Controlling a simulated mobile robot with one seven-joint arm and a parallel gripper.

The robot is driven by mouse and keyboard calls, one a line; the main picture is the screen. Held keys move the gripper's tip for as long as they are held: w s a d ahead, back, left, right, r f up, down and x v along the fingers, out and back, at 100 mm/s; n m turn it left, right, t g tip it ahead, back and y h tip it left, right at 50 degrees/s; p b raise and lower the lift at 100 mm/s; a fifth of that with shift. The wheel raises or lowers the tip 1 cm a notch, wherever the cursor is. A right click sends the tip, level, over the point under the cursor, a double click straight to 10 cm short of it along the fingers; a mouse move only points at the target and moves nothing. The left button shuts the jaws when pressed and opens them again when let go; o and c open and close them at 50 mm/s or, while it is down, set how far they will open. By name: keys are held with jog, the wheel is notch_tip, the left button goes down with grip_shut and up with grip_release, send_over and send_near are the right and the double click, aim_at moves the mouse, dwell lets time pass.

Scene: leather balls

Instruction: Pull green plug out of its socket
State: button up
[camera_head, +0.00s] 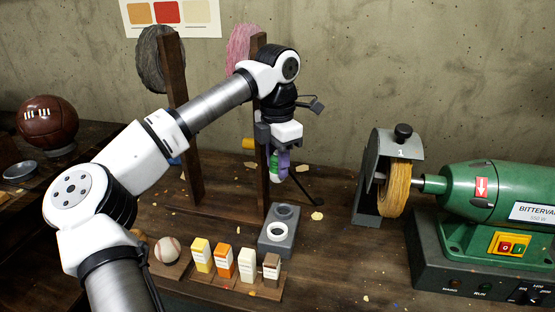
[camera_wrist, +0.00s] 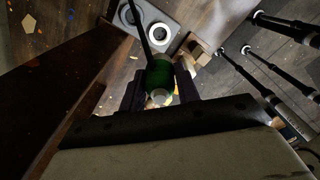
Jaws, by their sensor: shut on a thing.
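The green plug (camera_head: 274,166) is between the fingers of my gripper (camera_head: 277,172), behind and above the grey socket block in the head view. In the wrist view the green plug (camera_wrist: 160,75) sits between the dark fingers of my gripper (camera_wrist: 160,92), which is shut on it. The grey socket block (camera_head: 268,246) lies on the bench with two round openings on top. It also shows in the wrist view (camera_wrist: 178,12), with a pale ring around one opening. A visible gap separates the plug from the block. A black cord shows beside the plug.
A dark wooden post (camera_head: 262,185) stands just left of my gripper. A green grinding machine (camera_head: 480,195) stands at right. Some bench is clear between the socket block and machine.

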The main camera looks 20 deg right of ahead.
notch_tip(320, 180, down, 12)
jog(key=b, duration=0.7)
jog(key=shift+r, duration=0.15)
dwell(2.0)
jog(key=shift+r, duration=0.1)
